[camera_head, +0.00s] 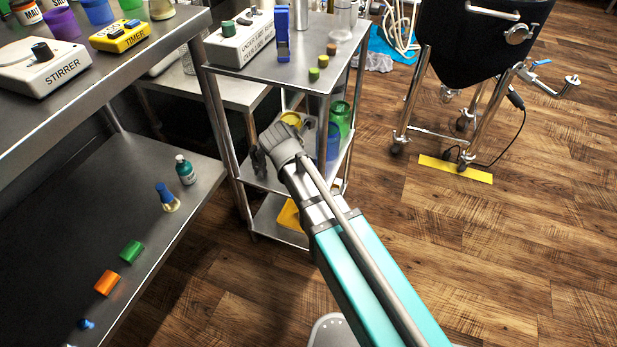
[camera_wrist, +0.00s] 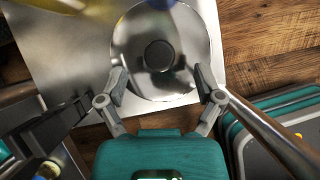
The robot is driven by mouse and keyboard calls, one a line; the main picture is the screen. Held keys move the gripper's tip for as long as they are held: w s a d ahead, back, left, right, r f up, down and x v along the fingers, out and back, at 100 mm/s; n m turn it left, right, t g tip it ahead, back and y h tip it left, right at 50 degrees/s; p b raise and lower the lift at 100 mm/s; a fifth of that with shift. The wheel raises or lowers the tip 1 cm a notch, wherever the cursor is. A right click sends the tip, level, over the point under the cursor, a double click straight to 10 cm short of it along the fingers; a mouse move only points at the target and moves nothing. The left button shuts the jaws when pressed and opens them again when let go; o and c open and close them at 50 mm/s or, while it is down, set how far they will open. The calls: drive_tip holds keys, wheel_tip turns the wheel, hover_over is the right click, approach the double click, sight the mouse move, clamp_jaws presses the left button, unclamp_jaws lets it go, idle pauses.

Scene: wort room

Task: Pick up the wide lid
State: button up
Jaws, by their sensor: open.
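The wide lid (camera_wrist: 185,77) is a shiny round metal disc with a dark knob (camera_wrist: 159,55) at its middle. It lies on a metal shelf (camera_wrist: 60,60) in the wrist view. My gripper (camera_wrist: 160,80) is open, with one finger on each side of the lid's near part and the knob ahead between them. I cannot tell whether the fingers touch the lid. In the head view my arm reaches into the metal trolley (camera_head: 318,70) at middle-shelf height, and I cannot make out the lid there.
A trolley post (camera_wrist: 268,130) runs close on the right in the wrist view. Blue (camera_head: 333,141) and green (camera_head: 341,117) containers stand on the middle shelf behind my arm. A bench (camera_head: 130,165) with bottles is at left.

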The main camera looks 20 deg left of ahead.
drive_tip(key=shift+b+x, duration=1.15)
drive_tip(key=shift+x, duration=0.55)
drive_tip(key=shift+c, duration=0.2)
clamp_jaws()
